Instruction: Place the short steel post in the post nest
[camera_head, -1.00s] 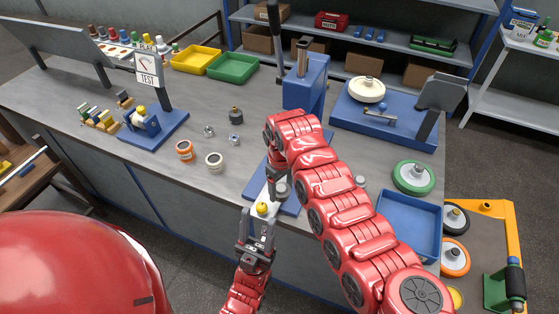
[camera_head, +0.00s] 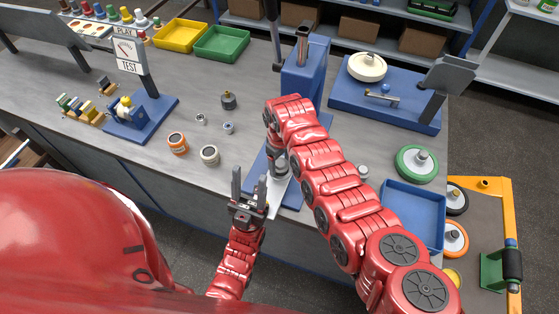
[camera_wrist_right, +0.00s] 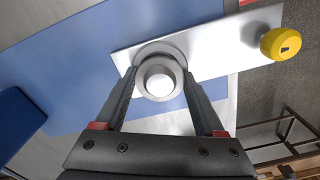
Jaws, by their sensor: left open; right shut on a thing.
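My right gripper (camera_head: 277,157) points down over the silver plate (camera_head: 279,196) on the blue base. In the right wrist view its fingers are shut on the short steel post (camera_wrist_right: 160,80), a round grey piece with a bright top. A grey ring (camera_wrist_right: 158,53), apparently the nest, shows around the post's far side on the silver plate (camera_wrist_right: 215,48). I cannot tell whether the post is seated in it. A yellow knob (camera_wrist_right: 283,43) is on the plate's end. My left gripper (camera_head: 249,184) is open near the plate's front end, its fingers pointing up in the picture.
A blue press (camera_head: 303,75) stands behind my right arm. A blue tray (camera_head: 412,215) and a green-rimmed wheel (camera_head: 416,163) are to the right. An orange-banded jar (camera_head: 177,143), a pale jar (camera_head: 209,155) and small nuts (camera_head: 228,127) stand left. Bench between them is bare.

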